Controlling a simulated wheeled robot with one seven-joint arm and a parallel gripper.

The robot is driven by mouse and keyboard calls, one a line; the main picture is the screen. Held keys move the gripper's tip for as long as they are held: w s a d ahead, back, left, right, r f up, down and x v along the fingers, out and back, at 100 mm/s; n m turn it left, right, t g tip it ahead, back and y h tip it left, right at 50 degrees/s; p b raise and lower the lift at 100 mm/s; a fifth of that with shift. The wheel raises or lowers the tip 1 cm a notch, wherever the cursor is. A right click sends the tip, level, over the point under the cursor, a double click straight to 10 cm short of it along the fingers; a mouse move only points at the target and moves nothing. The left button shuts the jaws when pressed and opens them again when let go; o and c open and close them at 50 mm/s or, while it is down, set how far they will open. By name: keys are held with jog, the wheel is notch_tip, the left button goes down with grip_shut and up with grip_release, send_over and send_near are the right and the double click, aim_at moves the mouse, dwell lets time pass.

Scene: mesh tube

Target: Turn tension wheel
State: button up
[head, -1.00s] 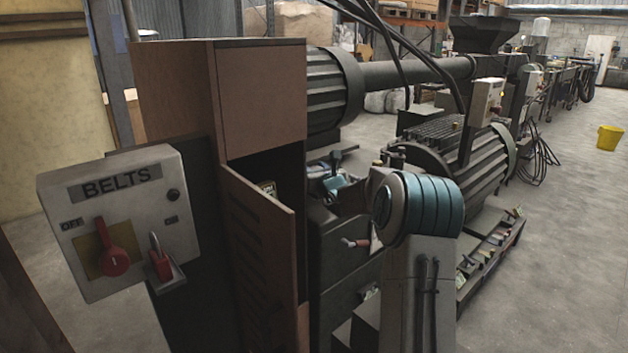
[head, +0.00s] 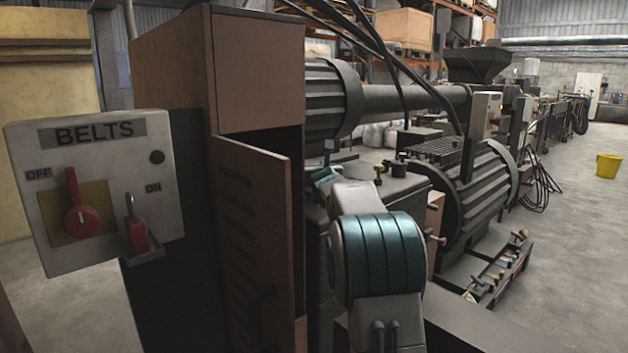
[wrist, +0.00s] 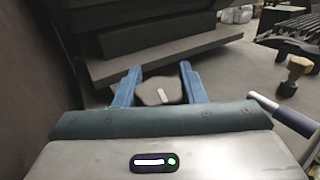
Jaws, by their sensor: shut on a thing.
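In the wrist view, a dark rounded wheel (wrist: 150,88) with a short white mark on it sits between the two blue fingers of my gripper (wrist: 159,85). The fingers are closed on it from both sides. I take this to be the tension wheel; its lower part is hidden by my gripper body. In the head view, my gripper (head: 326,176) is mostly hidden behind my own wrist, beside the machine housing just right of the open cabinet door. The wheel cannot be made out there.
A brown cabinet door (head: 250,230) stands ajar left of my arm. The BELTS switch box (head: 95,190) is at the far left. A ribbed motor (head: 485,190) and a brass-topped knob (wrist: 293,75) lie to the right. Open floor with a yellow bucket (head: 608,166) is far right.

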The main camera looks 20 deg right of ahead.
jog(key=shift+b, duration=0.35)
dwell(0.3)
jog(key=o, duration=1)
jog(key=shift+r+p, duration=0.3)
jog(key=shift+r, duration=0.25)
notch_tip(320, 180, up, 3)
jog(key=shift+r+p, duration=0.2)
jog(key=shift+p, duration=0.65)
jog(key=s+d+r+p, duration=0.5)
jog(key=s+d+r, duration=0.1)
jog(key=s+d, duration=0.2)
jog(key=shift+d+r+p, duration=0.25)
jog(key=shift+p, duration=0.05)
